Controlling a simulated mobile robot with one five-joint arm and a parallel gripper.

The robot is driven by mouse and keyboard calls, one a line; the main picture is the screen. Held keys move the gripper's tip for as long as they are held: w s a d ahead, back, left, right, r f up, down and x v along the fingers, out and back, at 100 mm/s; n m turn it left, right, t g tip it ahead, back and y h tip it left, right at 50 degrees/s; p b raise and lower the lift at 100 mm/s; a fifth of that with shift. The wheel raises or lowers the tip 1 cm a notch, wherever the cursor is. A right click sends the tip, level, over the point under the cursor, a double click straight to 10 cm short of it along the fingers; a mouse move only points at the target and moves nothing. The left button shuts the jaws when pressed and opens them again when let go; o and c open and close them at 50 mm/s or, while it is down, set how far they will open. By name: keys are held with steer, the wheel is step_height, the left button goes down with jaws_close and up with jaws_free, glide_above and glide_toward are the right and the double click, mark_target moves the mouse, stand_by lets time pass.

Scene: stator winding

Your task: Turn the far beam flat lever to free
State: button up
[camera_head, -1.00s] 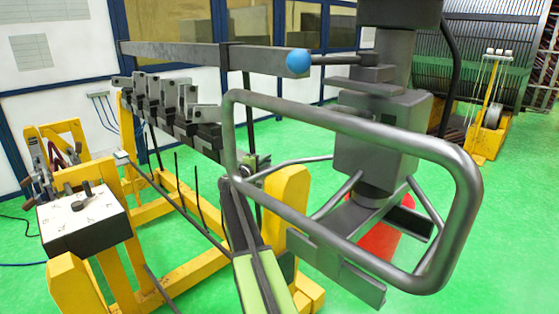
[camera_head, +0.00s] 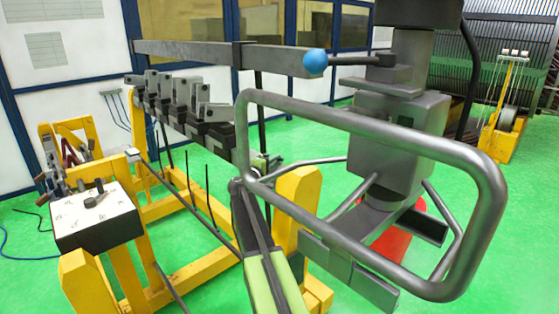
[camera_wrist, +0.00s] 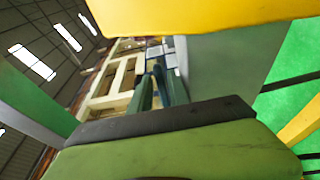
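A dark beam (camera_head: 222,143) carries a row of grey clamps with flat plates (camera_head: 160,88), running from the left back towards the middle. I cannot tell which plate is the far flat lever, or its exact position. A lever with a blue ball knob (camera_head: 315,63) sticks out left from the grey upright at right. An arm link with lime-green sides (camera_head: 268,280) rises from the bottom centre towards the near end of the beam. My gripper's fingers cannot be made out there. The wrist view shows a green block close up and a yellow bar (camera_wrist: 200,12) above it, with no clear lever.
A bent grey tube loop (camera_head: 400,140) stands large in front at right. A yellow frame (camera_head: 190,270) stands under the beam. A control box (camera_head: 98,215) with a white top is at left. A long grey bar (camera_head: 190,50) runs above the clamps. Green floor is open behind.

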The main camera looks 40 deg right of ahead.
steer(key=v, duration=1.5)
